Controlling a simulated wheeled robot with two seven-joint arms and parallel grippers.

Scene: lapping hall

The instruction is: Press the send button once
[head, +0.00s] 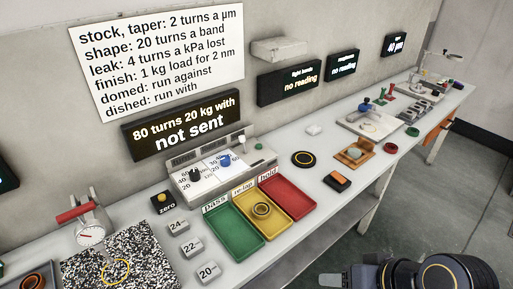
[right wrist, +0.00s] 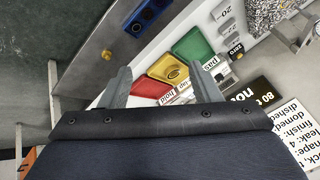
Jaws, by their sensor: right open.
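The control box (head: 212,172) stands on the bench against the wall, with a black knob (head: 195,174) and a blue knob (head: 225,161). A small green button (head: 258,147) sits at its right end; I cannot read a send label on it. The display (head: 182,124) above reads "80 turns 20 kg with not sent". My right gripper (head: 335,280) is at the bottom right of the head view, in front of the bench and well apart from the box. In the right wrist view its two fingers (right wrist: 161,80) are spread with nothing between them. My left gripper is not seen.
Green (head: 236,234), yellow (head: 259,222) and red (head: 287,197) trays lie in front of the box; a ring (head: 261,209) is in the yellow one. A yellow zero button (head: 162,199) and weight blocks (head: 192,246) are to the left. An orange-topped block (head: 338,180) lies right.

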